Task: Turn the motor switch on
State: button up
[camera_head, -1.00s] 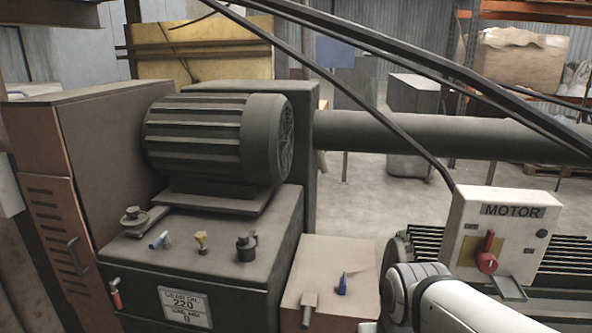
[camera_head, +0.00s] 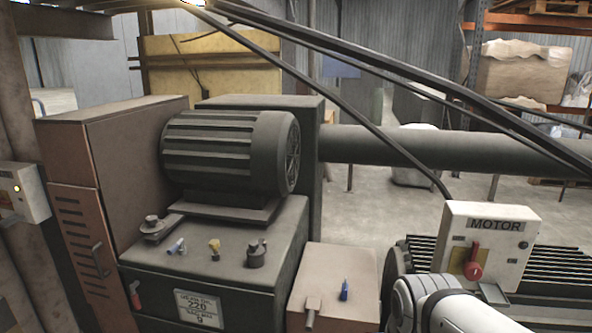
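The motor switch box (camera_head: 510,250) is a pale box labelled MOTOR at the right of the head view. Its red switch handle (camera_head: 472,269) sits on a yellow plate on the front face, with its narrow part pointing up and its round part below. A white rounded arm link of mine (camera_head: 430,300) is in front of and below the box's left side. The fingers of my gripper cannot be made out. Whether anything touches the handle cannot be seen.
A black ribbed motor (camera_head: 230,150) stands on a dark gearbox (camera_head: 240,265) with small valves on top. A brown cabinet (camera_head: 125,150) is left of it. A small box with a yellow light (camera_head: 22,192) is at the far left. A thick pipe (camera_head: 420,148) runs to the right.

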aim_at(471, 270)
jog(key=u, duration=0.2)
jog(key=k, duration=1.5)
jog(key=z, duration=0.6)
jog(key=i, duration=1)
